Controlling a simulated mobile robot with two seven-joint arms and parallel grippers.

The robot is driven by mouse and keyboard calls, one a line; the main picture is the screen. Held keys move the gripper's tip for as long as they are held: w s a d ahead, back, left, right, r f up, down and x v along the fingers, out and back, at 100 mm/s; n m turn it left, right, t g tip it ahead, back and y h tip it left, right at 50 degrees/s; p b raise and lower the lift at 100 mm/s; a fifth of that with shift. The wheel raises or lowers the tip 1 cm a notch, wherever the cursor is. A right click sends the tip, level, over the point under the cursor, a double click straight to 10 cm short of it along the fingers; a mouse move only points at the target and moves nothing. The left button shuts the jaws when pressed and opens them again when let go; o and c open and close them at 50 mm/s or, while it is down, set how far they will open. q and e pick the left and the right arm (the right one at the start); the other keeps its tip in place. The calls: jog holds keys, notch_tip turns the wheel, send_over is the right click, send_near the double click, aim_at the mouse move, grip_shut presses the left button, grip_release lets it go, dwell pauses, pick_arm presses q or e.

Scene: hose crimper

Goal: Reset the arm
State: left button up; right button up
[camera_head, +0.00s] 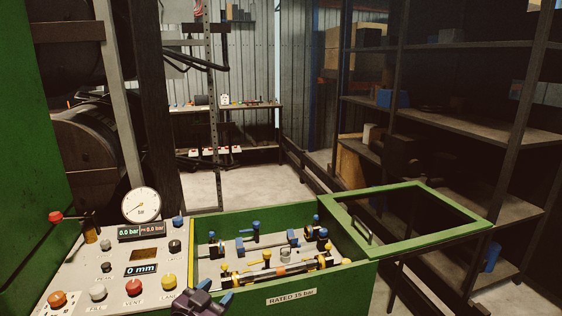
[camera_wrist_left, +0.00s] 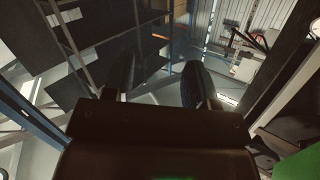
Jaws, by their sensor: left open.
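My left gripper (camera_head: 215,291) is at the bottom of the head view, in front of the green test box (camera_head: 325,286) and right of the control panel's buttons. In the left wrist view its two dark fingers (camera_wrist_left: 160,78) are spread apart with nothing between them. The background there is the room's shelves and wall. Most of my left arm is hidden below the head view's edge. My right gripper is in neither view.
The box's green-framed lid (camera_head: 452,206) is swung open to the right. Blue and yellow fittings and a hose (camera_head: 280,271) lie inside. A gauge (camera_head: 141,205) and buttons (camera_head: 133,287) stand on the panel at left. Dark shelves (camera_head: 480,127) rise at right; clear floor (camera_head: 255,188) lies behind the box.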

pick_arm(q)
jog(key=s+a+f+n+g+y, duration=0.1)
jog(key=s+a+f+n+y, duration=0.2)
jog(key=s+a+f, duration=0.3)
jog(key=s+a+f+n+g+y, duration=0.2)
jog(key=s+a+f, duration=0.5)
jog(key=s+f, duration=0.6)
jog(key=s+y, duration=0.1)
jog(key=s, duration=0.6)
jog(key=shift+n+g, duration=0.3)
jog(key=shift+n, duration=0.1)
jog(key=shift+a, duration=0.1)
